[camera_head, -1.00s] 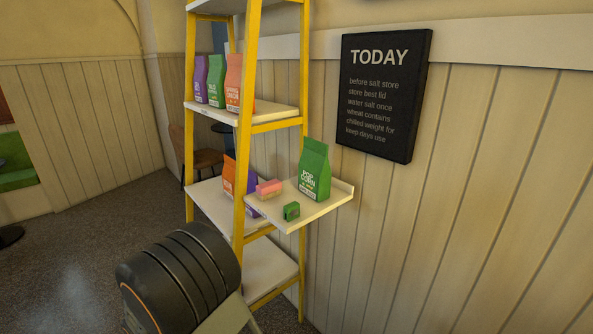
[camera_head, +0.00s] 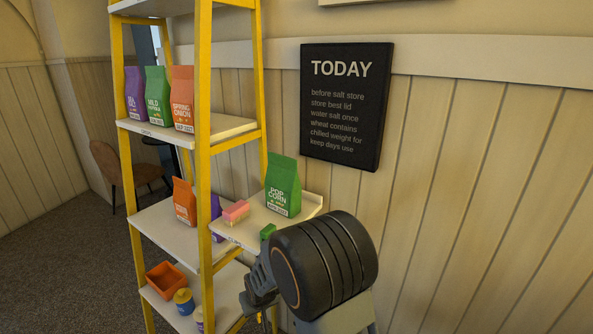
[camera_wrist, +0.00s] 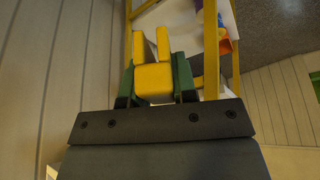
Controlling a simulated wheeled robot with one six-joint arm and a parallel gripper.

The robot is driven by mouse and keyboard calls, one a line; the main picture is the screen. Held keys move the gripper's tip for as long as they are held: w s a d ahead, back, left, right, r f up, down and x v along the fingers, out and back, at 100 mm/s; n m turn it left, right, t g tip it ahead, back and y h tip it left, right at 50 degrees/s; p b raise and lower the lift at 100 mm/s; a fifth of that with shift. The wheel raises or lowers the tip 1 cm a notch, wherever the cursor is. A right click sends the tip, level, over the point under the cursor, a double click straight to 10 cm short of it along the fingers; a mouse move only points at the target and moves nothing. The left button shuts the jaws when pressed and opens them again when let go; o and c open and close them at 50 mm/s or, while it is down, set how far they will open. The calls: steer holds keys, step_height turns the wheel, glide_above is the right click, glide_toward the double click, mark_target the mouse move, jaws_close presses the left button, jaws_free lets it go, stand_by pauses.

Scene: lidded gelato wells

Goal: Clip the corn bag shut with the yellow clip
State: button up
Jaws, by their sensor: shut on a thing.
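The corn bag (camera_head: 283,187), green with "POP CORN" on its front, stands upright on the small side shelf (camera_head: 309,206). I cannot tell whether its top is open; no clip shows on it. The yellow clip (camera_wrist: 153,79) is between the fingers of my gripper (camera_wrist: 155,84) in the wrist view, its two prongs pointing away from the wrist. In the head view my gripper (camera_head: 260,288) is low, in front of and below the side shelf, apart from the bag. The clip is mostly hidden there.
A yellow-framed rack (camera_head: 203,170) stands left, holding several bags and an orange bin (camera_head: 166,280). A black sign (camera_head: 345,105) hangs on the wall behind.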

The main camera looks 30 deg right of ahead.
steer(key=r+p, duration=0.4)
steer(key=r, duration=0.2)
steer(key=r+p, duration=0.5)
steer(key=r, duration=0.1)
steer(key=shift+d, duration=0.2)
steer(key=s+d+r+n, duration=0.1)
steer(key=d+r, duration=0.4)
steer(key=r, duration=0.6)
steer(key=s+d+r+n+y, duration=0.1)
steer(key=s+d+r, duration=0.3)
steer(key=r, duration=0.7)
steer(key=s+d+r+n, duration=0.2)
steer(key=s+d+r, duration=0.1)
steer(key=d+r, duration=0.5)
step_height(320, 180, up, 4)
steer(key=shift+s+d+f+n+y, duration=0.2)
steer(key=shift+n+y, duration=0.1)
steer(key=shift+y, duration=0.1)
